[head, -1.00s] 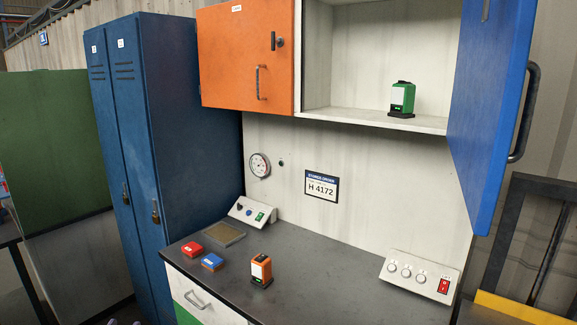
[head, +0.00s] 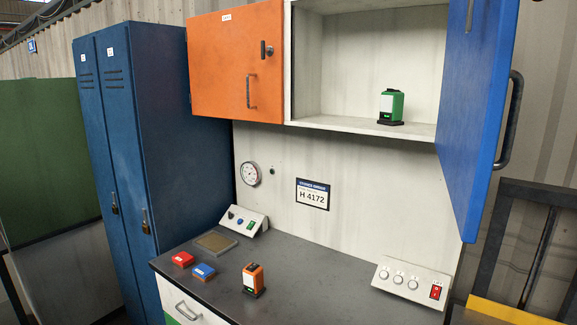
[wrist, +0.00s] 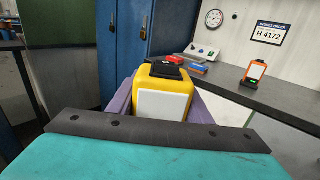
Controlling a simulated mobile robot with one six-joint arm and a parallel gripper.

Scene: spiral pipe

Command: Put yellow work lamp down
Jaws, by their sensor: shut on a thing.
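The yellow work lamp (wrist: 163,92) has a yellow body, a white front panel and a black top. It shows only in the wrist view, at the centre. My gripper (wrist: 160,105) is shut on it, with purple fingers on both sides. The lamp is held in front of the dark worktop (wrist: 232,86), and its underside is hidden. The head view shows neither my gripper nor the yellow lamp. In the head view, the dark worktop (head: 310,288) has bare room to the right of an orange lamp (head: 253,280).
Red (head: 183,259) and blue (head: 203,272) boxes and a brown plate (head: 215,242) lie on the left of the worktop. A switch panel (head: 410,282) stands at its right. A green lamp (head: 391,107) stands in the open cabinet, whose blue door (head: 475,120) swings outward.

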